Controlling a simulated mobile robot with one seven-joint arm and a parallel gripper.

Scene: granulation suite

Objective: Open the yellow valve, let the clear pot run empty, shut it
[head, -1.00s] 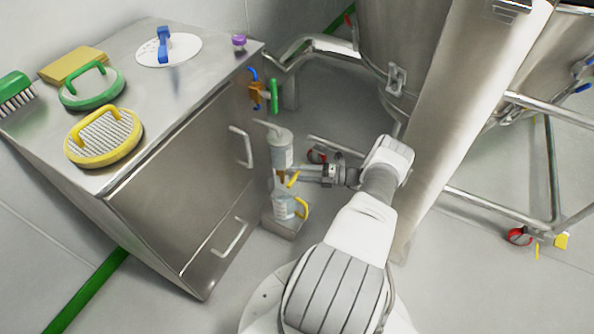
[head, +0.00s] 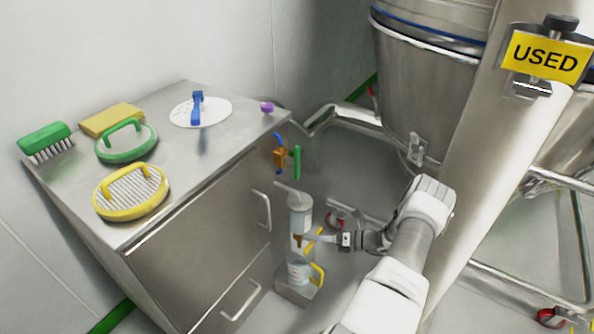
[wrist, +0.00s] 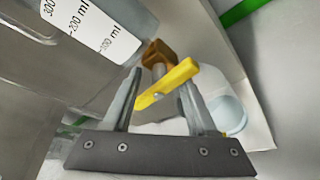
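The clear pot (head: 300,222) stands upright beside the steel cabinet. Its scale label shows in the wrist view (wrist: 97,22); its liquid level I cannot tell. Below it is a brown valve body (wrist: 157,53) with a yellow lever (wrist: 168,85), which lies slanted in the wrist view. My gripper (wrist: 163,90) is open, with one finger on each side of the lever; whether either touches it I cannot tell. In the head view my gripper (head: 335,240) reaches the valve from the right. A clear jug (head: 298,272) with a yellow handle stands under the valve, with something pale blue in it.
The cabinet top (head: 185,150) holds a green brush (head: 45,138), sieves with yellow and green rims, and a blue-handled disc (head: 200,112). A steel column with a USED sign (head: 547,56) stands right.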

